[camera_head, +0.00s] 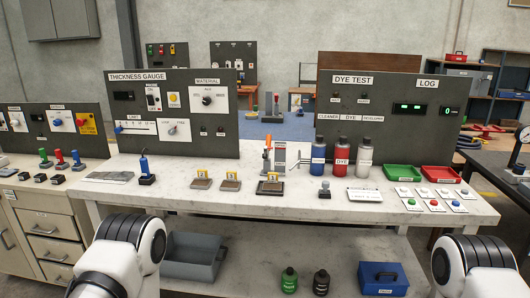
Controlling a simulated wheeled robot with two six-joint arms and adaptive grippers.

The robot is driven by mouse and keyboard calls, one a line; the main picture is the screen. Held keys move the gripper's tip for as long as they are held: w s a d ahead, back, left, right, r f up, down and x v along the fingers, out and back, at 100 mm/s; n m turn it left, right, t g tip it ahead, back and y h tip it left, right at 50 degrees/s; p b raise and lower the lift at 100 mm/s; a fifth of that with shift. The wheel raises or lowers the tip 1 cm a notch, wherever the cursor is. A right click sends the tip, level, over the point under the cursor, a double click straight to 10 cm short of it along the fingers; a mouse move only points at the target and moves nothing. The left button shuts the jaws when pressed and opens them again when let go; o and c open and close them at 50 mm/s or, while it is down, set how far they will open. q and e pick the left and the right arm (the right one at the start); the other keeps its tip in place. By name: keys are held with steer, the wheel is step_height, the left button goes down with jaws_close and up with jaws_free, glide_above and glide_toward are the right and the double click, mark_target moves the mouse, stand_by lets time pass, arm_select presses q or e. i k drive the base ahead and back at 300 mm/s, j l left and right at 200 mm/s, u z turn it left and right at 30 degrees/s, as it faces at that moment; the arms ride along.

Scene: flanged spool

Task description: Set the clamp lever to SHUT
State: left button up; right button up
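A small clamp with an orange lever (267,145) stands near the middle of the white bench. The lever points roughly upright. A grey upright plate (280,156) with a small label stands right beside it; the label is too small to read. In front of the clamp lies a dark block with a yellow tag 3 (272,176). My two white arms with black ribbed joints show at the bottom left and bottom right corners, well apart from the clamp. Neither of my grippers can be made out.
Blocks tagged 1 and 2 (202,180) and a blue-handled tool (145,172) are left of the clamp. The THICKNESS GAUGE panel (172,108) and DYE TEST panel (388,120) stand behind.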

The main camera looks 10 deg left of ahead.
mark_target(267, 151)
steer(key=i+j+z, duration=0.15)
steer(key=i+j, duration=0.15)
steer(key=i+j+z, duration=0.3)
steer(key=i+j, duration=0.2)
steer(key=j, duration=0.2)
steer(key=i+j+z, duration=0.15)
steer(key=j, duration=0.25)
steer(key=i+j+z, duration=0.15)
steer(key=j, duration=0.25)
steer(key=i, duration=0.1)
